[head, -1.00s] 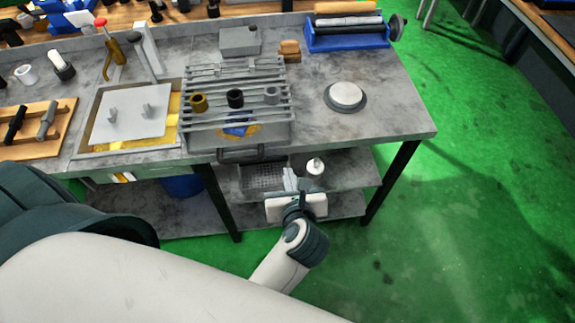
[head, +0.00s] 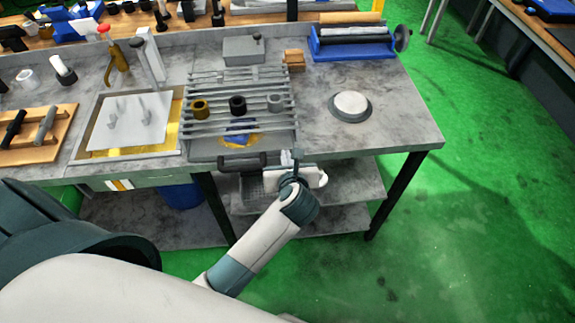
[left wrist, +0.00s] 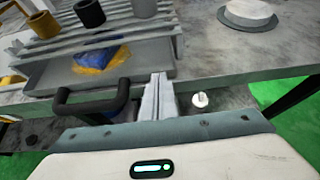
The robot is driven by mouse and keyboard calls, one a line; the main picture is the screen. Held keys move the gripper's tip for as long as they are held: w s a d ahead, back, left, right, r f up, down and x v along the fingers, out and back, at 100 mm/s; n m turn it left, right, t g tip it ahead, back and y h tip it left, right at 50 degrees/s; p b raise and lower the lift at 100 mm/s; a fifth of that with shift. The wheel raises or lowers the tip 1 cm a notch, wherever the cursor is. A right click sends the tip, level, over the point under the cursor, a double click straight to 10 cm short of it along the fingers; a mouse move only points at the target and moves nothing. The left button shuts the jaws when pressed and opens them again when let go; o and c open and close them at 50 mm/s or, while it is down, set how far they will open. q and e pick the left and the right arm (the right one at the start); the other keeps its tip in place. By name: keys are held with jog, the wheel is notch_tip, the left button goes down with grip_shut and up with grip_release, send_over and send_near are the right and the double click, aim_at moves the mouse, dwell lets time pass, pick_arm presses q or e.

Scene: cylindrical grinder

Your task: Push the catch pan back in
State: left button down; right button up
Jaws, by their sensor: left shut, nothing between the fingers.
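The catch pan (head: 206,146) is a grey tray under the slatted rack, sticking out toward me at the bench's front edge. A blue and yellow thing lies in it. Its black bar handle (head: 243,160) is on its front; the handle (left wrist: 92,98) and pan (left wrist: 48,76) also show in the left wrist view. My left gripper (head: 296,157) is shut and empty, just right of the handle at the pan's front right corner. In the left wrist view its fingers (left wrist: 160,88) stand together beside the handle; contact with the pan cannot be told.
The slatted rack (head: 235,105) carries several rings above the pan. A round white-topped disc (head: 350,106) sits to the right on the bench. A plate with pegs (head: 128,120) lies to the left. A lower shelf (head: 345,185) is under the bench.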

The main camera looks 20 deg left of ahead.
aim_at(284, 142)
pick_arm(q)
jog(key=shift+w+a, duration=0.1)
jog(key=shift+w, duration=0.05)
jog(key=w+a, duration=0.1)
jog(key=w, duration=0.2)
jog(key=w+a, duration=0.1)
jog(key=shift+w+a+b, duration=0.25)
jog(key=shift+a+b, duration=0.05)
jog(key=shift+a, duration=0.05)
jog(key=shift+s+r, duration=0.1)
jog(key=shift+r, duration=0.05)
jog(key=shift+s+r, duration=0.1)
